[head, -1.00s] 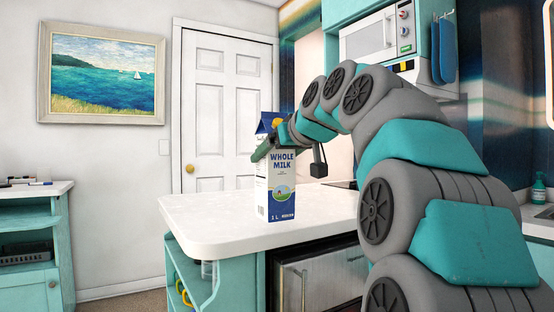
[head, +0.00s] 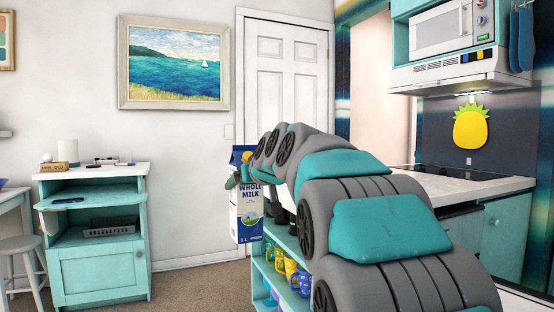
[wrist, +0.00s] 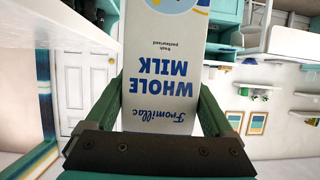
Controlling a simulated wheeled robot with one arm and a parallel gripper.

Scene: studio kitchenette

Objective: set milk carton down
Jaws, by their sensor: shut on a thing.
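The milk carton (head: 247,209) is blue and white with "WHOLE MILK" lettering. It shows upright in the head view, left of my arm, in front of the end shelves of the counter. My gripper (head: 236,178) is shut on the carton near its top; my arm hides part of the carton's upper right. In the wrist view the carton (wrist: 165,75) fills the middle, upside down in the picture, between the two green fingers of my gripper (wrist: 160,112). No surface shows directly under the carton.
A teal cabinet (head: 95,270) with a white top (head: 122,169) stands at the left, bearing small items. The counter (head: 440,187) with a dark cooktop is at the right. Open shelves (head: 262,271) with colored mugs are below the carton. Floor (head: 190,285) is clear between.

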